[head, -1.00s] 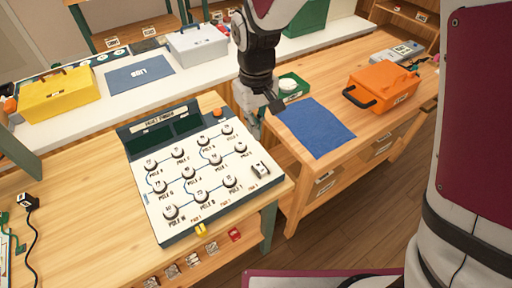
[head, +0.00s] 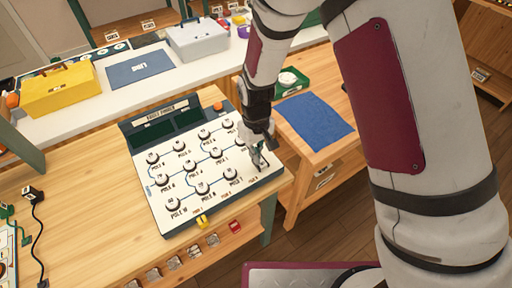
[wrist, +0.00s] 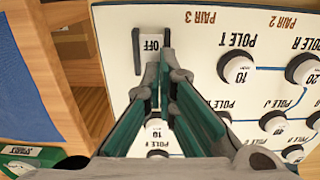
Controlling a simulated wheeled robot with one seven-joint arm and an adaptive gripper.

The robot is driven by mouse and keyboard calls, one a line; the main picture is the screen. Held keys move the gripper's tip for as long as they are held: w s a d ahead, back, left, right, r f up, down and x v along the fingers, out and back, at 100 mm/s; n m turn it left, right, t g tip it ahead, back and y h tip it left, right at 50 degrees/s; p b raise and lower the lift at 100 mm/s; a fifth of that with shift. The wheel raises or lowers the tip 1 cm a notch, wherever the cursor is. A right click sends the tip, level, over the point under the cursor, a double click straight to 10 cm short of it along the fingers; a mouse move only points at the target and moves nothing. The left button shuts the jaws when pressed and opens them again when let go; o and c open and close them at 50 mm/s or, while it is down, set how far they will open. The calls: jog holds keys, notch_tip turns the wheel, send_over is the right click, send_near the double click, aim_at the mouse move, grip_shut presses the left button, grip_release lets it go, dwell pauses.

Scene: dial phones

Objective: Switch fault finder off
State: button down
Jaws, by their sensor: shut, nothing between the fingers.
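The fault finder (head: 200,205) is a white sloped panel with a dark green frame, several round pole dials and a dark display. It lies on the wooden table. Its switch (wrist: 151,43), at the panel's lower right corner, shows a white face reading OFF with dark bars beside it in the wrist view. My gripper (head: 258,163) is shut and empty at that corner, covering most of the switch in the head view. In the wrist view my gripper's fingertips (wrist: 163,72) are right by the switch; I cannot tell whether they touch it.
Pole dials (wrist: 238,70) stand close to the switch. A yellow tag (head: 203,220) sits on the front edge. A blue mat (head: 315,122) and a green tray (head: 291,84) lie on the right table. A yellow toolbox (head: 58,92) and grey box (head: 198,41) stand behind.

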jog(key=shift+f, duration=0.1)
jog(key=shift+w+f, duration=0.1)
jog(key=shift+f, duration=0.25)
dwell(0.4)
jog(key=shift+s+d, duration=0.55)
jog(key=shift+s, duration=0.25)
jog(key=shift+r, duration=0.15)
notch_tip(320, 180, up, 14)
jog(key=p, duration=0.1)
jog(key=shift+w+a, duration=0.15)
jog(key=shift+a, duration=0.05)
